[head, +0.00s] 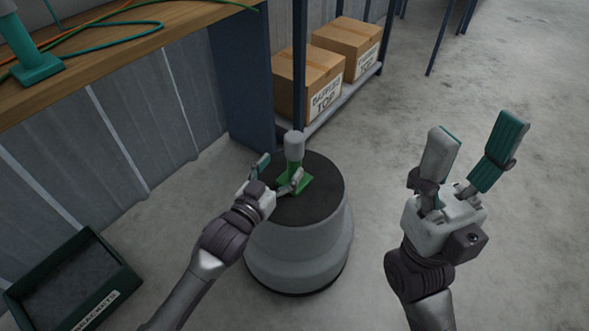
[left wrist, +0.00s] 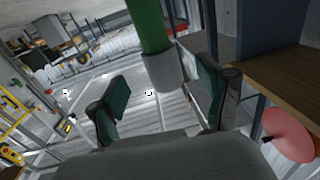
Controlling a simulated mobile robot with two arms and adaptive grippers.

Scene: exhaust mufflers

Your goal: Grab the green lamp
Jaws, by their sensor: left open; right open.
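The green lamp (head: 294,149) has a pale grey cylindrical head and a bright green base. It stands upright on a round grey stand (head: 295,250) with a dark top. My left gripper (head: 280,172) is open at the lamp, with one finger in front of its lower part. In the left wrist view, the lamp's green post and grey head (left wrist: 162,72) show between the two open fingers (left wrist: 165,95). Whether either finger touches it, I cannot tell. My right gripper (head: 474,142) is open and empty, to the right of the stand.
A wooden workbench (head: 110,48) at the upper left carries cables and a teal post on a square foot (head: 38,68). A dark green bin (head: 75,280) lies on the floor at lower left. Cardboard boxes (head: 310,82) sit on a shelf behind. Floor at right is clear.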

